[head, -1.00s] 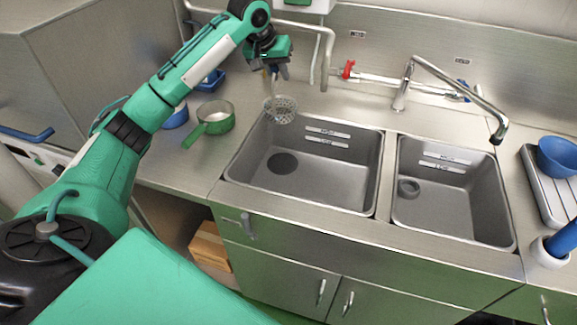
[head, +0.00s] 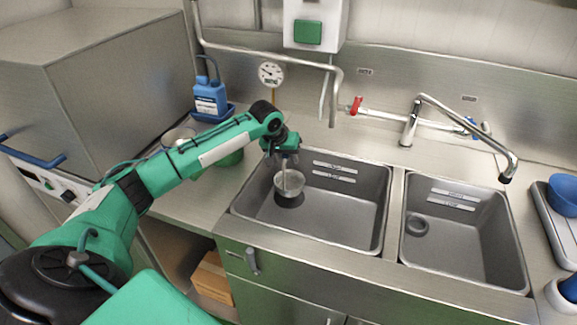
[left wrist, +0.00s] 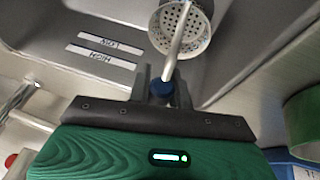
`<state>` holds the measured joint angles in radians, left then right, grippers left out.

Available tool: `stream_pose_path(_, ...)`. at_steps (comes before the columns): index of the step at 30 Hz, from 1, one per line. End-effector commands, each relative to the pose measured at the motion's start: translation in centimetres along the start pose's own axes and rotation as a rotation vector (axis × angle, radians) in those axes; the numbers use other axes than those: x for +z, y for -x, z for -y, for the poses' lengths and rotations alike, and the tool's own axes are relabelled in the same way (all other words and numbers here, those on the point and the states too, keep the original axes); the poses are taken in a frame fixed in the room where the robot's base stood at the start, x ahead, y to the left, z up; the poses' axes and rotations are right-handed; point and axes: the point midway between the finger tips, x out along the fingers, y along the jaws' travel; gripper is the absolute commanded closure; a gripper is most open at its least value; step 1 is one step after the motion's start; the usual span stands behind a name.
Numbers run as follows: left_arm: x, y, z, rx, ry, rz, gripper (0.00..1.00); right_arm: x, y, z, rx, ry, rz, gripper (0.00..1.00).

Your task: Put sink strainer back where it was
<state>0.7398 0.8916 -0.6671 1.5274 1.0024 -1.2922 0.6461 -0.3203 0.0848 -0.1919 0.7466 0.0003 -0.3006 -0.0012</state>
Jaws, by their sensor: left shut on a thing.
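The sink strainer (head: 289,184) is a perforated metal basket with an upright handle. It hangs over the left basin (head: 345,222), just above the dark round drain (head: 289,200) in the head view, which it partly covers. My left gripper (head: 284,158) is shut on the strainer's handle from above. In the left wrist view the strainer's holed basket (left wrist: 182,28) shows beyond the handle and its blue end (left wrist: 162,88). I cannot tell whether the basket touches the basin floor. My right gripper is not in view.
The right basin (head: 465,240) has a ring-shaped drain fitting (head: 417,226). A faucet (head: 410,125) stands behind the basins. A green pot (head: 232,158) is partly behind my arm, and a blue bottle (head: 209,97) stands in a tray at the back left.

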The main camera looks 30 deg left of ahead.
Motion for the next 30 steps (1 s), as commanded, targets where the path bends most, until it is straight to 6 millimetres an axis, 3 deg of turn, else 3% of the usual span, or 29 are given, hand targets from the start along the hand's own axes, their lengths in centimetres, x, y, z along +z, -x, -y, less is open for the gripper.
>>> stream_pose_path(8,1.4,-3.3,0.7,-0.001,0.001,0.001,1.0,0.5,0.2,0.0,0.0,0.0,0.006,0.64)
stream_pose_path(18,1.5,-3.6,0.8,0.0,0.0,0.0,1.0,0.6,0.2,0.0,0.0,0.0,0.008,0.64)
stream_pose_path(19,1.6,-3.7,0.8,0.0,0.0,0.001,0.78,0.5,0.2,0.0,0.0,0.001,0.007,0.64)
stream_pose_path(22,1.6,-3.7,0.8,0.0,-0.001,0.001,0.58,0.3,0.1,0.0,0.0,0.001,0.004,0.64)
stream_pose_path(30,1.6,-3.7,0.8,0.0,0.0,0.001,0.58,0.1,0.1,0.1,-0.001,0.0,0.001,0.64)
